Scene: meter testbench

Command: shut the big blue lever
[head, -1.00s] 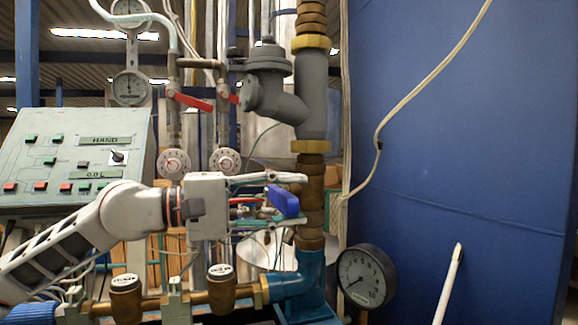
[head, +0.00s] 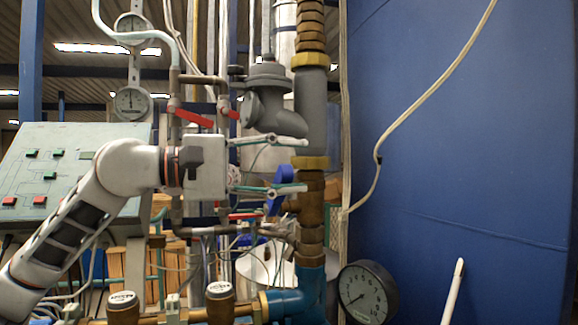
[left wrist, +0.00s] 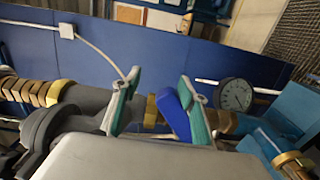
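The big blue lever (head: 283,174) sits on the brown vertical pipe and stands steeply, partly hidden behind the lower finger of my left gripper (head: 290,166). That gripper comes in from the left with its two fingers spread, one above the other. In the left wrist view the blue lever (left wrist: 174,115) lies between the open fingers of the left gripper (left wrist: 160,98), right beside the right-hand finger and far from the other. I cannot tell whether it touches. My right gripper is not in view.
A grey valve body (head: 268,100) stands just above the gripper. Two smaller red levers (head: 194,118) are up left. A pressure gauge (head: 366,293) is below right, and a control panel (head: 70,170) at left. A blue wall (head: 460,130) fills the right, with a white rod (head: 452,292) before it.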

